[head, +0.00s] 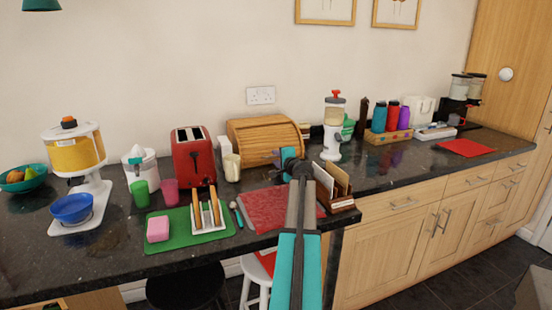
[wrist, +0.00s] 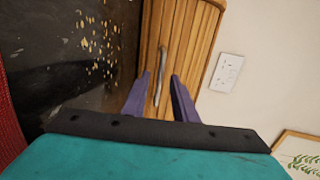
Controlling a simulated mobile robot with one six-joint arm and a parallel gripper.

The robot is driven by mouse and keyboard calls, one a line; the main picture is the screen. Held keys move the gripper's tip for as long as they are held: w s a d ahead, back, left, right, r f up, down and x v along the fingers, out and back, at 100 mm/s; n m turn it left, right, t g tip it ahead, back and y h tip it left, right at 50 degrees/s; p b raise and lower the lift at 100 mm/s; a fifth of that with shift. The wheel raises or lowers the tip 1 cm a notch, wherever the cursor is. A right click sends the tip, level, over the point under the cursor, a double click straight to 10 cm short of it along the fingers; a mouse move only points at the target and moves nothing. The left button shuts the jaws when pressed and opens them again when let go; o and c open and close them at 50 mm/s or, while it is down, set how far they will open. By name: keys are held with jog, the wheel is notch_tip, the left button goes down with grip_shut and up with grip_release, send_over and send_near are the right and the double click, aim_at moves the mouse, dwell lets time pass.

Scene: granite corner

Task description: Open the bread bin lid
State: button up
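The wooden bread bin (head: 262,132) stands against the back wall on the dark granite counter, its slatted roll-top lid down. In the wrist view the bread bin (wrist: 192,40) appears turned sideways, with a slim metal handle (wrist: 161,72) on its lid. My gripper (head: 282,156) is in front of the bin in the head view and hides part of its lower right. In the wrist view my gripper's two purple fingers (wrist: 161,84) are apart, with the handle showing between them. I cannot tell whether they touch the lid.
A letter rack (head: 338,190) and a white-and-red dispenser (head: 333,128) stand to the right. A red mat (head: 265,207) lies in front. Crumbs (wrist: 98,40) lie on the counter near the bin.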

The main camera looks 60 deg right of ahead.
jog(key=shift+w+d+f, duration=0.15)
jog(key=shift+w+d, duration=0.3)
jog(key=shift+w, duration=0.1)
jog(key=shift+c, duration=0.2)
grip_shut()
dwell(1.1)
